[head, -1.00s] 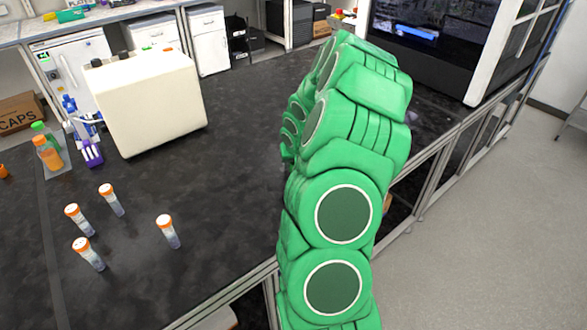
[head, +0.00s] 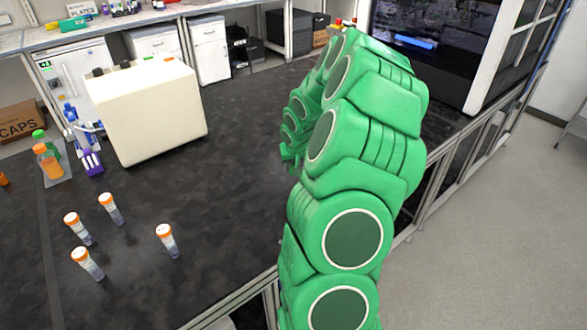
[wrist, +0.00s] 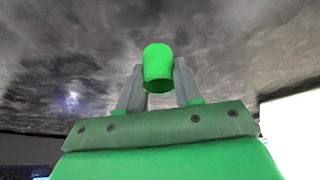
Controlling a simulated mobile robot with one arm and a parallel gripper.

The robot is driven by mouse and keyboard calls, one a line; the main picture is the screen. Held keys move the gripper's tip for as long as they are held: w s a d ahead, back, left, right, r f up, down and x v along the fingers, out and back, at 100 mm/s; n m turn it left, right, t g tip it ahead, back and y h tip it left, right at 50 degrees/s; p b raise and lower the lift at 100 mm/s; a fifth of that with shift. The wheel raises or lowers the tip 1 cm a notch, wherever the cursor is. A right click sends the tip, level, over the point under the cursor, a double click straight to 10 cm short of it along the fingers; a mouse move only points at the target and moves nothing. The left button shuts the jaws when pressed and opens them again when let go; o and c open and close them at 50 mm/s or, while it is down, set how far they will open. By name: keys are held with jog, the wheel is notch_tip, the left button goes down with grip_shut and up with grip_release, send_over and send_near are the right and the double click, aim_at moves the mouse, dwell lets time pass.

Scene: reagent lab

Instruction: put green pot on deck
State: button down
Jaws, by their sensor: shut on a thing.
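The green pot (wrist: 158,66) shows in the wrist view, between the two grey fingers of my gripper (wrist: 159,86). My gripper is shut on it. The dark, mottled bench surface shows behind the pot; I cannot tell how far the pot is from it. In the head view my green arm hides the gripper and the pot. A black machine with a white frame (head: 474,75) and a dark opening stands at the back right; I cannot tell whether the deck is inside it.
Several orange-capped tubes (head: 167,241) stand on the black bench (head: 225,170) at the left. A cream box (head: 155,112) stands behind them, beside orange and green bottles (head: 47,161). The bench middle is clear. The bench's right edge drops to the floor.

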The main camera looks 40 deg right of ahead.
jog(key=s+a+r, duration=0.6)
jog(key=s+r, duration=0.2)
jog(key=s, duration=0.3)
jog(key=shift+a+r, duration=0.3)
jog(key=shift+a, duration=0.05)
jog(key=w+a+f+n, duration=0.1)
jog(key=w+a+f, duration=0.1)
jog(key=w+a, duration=0.4)
jog(key=w+a+f+n+y, duration=0.1)
jog(key=w+a, duration=0.4)
jog(key=a, duration=0.9)
jog(key=w+a+f+n+y, duration=0.1)
jog(key=w+a+f+n, duration=0.2)
jog(key=w+a, duration=0.3)
jog(key=shift+w+a+f, duration=0.1)
jog(key=shift+a+f, duration=0.15)
jog(key=shift+a, duration=0.4)
jog(key=shift+w+a+f, duration=0.1)
jog(key=shift+a+f, duration=0.2)
jog(key=shift+a, duration=0.3)
jog(key=shift+w+a+f, duration=0.1)
jog(key=shift+a+f, duration=0.15)
jog(key=shift+a, duration=0.4)
jog(key=shift+d+t, duration=0.1)
jog(key=shift+t, duration=0.2)
